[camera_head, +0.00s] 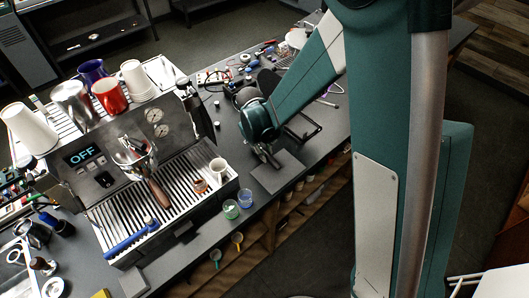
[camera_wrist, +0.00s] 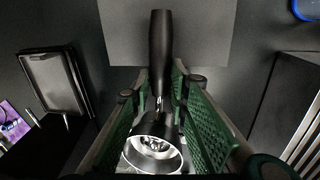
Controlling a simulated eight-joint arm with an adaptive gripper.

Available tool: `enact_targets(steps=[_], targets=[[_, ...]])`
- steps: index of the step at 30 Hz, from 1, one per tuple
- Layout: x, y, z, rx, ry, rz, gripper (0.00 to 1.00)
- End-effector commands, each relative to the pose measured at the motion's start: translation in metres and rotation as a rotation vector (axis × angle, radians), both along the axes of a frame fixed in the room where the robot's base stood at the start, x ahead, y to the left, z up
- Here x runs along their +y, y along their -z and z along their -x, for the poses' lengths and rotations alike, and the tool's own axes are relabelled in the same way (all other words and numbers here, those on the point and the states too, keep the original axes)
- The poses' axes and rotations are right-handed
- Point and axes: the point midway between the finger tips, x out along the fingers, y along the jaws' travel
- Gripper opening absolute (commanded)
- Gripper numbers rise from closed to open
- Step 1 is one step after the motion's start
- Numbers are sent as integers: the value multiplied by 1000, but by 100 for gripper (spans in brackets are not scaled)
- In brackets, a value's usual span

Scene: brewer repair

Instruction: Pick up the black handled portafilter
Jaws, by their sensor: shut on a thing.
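The black handled portafilter (camera_wrist: 160,48) is in the wrist view, its handle pointing up the picture over a grey mat (camera_wrist: 215,40) and its round metal basket (camera_wrist: 153,152) at the bottom. My gripper (camera_wrist: 160,103) has its green fingers on both sides of the portafilter near the neck, shut on it. In the head view my gripper (camera_head: 265,155) is low over the counter beside the grey mat (camera_head: 278,172). The portafilter is hard to make out there. I cannot tell whether it still touches the surface.
The espresso machine (camera_head: 125,165), with a wooden-handled portafilter (camera_head: 157,190) in it, stands to the left. Cups and a red mug (camera_head: 109,97) are on top. Small glasses (camera_head: 231,209) stand near the counter edge. Tools clutter the counter behind my gripper.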

Motion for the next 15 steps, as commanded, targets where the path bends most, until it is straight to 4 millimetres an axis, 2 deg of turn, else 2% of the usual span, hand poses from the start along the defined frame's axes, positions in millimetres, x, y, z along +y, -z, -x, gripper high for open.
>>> enact_targets(steps=[15], targets=[[0,-53,0,0,0,0,1]])
